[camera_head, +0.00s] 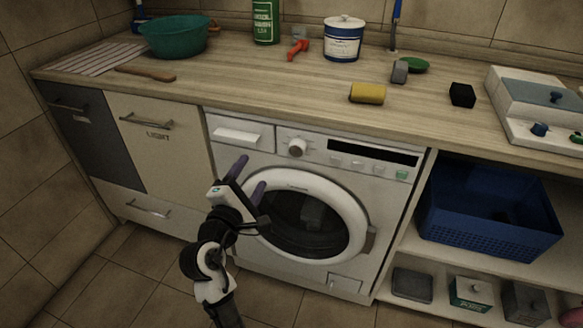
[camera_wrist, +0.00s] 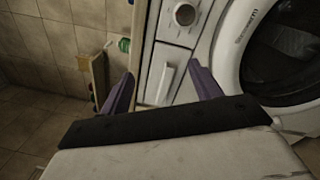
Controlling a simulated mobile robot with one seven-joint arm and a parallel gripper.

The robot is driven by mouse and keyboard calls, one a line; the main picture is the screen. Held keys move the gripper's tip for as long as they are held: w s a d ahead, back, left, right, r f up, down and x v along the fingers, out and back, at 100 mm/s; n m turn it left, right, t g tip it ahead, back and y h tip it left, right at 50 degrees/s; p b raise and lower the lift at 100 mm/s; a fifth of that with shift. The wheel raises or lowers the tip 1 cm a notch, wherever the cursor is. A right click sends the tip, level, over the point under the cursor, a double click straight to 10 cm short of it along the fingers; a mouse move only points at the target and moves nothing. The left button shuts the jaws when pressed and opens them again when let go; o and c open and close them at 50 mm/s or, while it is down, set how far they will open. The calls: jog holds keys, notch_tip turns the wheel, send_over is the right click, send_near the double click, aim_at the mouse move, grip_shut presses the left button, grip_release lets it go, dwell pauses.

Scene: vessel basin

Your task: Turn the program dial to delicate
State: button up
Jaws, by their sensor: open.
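The program dial (camera_head: 297,147) is a round white knob on the washing machine's upper panel, right of the detergent drawer (camera_head: 238,135). It also shows at the top of the wrist view (camera_wrist: 184,14). The washing machine (camera_head: 225,160) is white with a round door (camera_head: 312,220), which is shut. My gripper (camera_head: 249,176) is open and empty, in front of the machine, below and left of the dial and apart from it. Its two purple fingers also show in the wrist view (camera_wrist: 163,88), with the drawer behind the gap between them. The dial's markings are too small to read.
The wooden counter (camera_head: 230,75) above holds a teal basin (camera_head: 175,37), a yellow sponge (camera_head: 368,93) and a white-blue tin (camera_head: 343,40). A blue basket (camera_head: 485,222) stands on the shelf at right. The floor before the machine is clear.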

aim_at(294, 152)
jog(key=w+d+f, duration=0.1)
jog(key=w+d, duration=0.2)
jog(key=w, duration=0.1)
jog(key=w+d+f+g+h+p, duration=0.1)
jog(key=w+d, duration=0.2)
jog(key=w, duration=0.1)
jog(key=w+d+f+h, duration=0.1)
jog(key=w+d, duration=0.2)
jog(key=w, duration=0.1)
jog(key=shift+d+p, duration=0.15)
jog(key=shift+p, duration=0.15)
jog(key=c, duration=1)
jog(key=shift+o, duration=0.2)
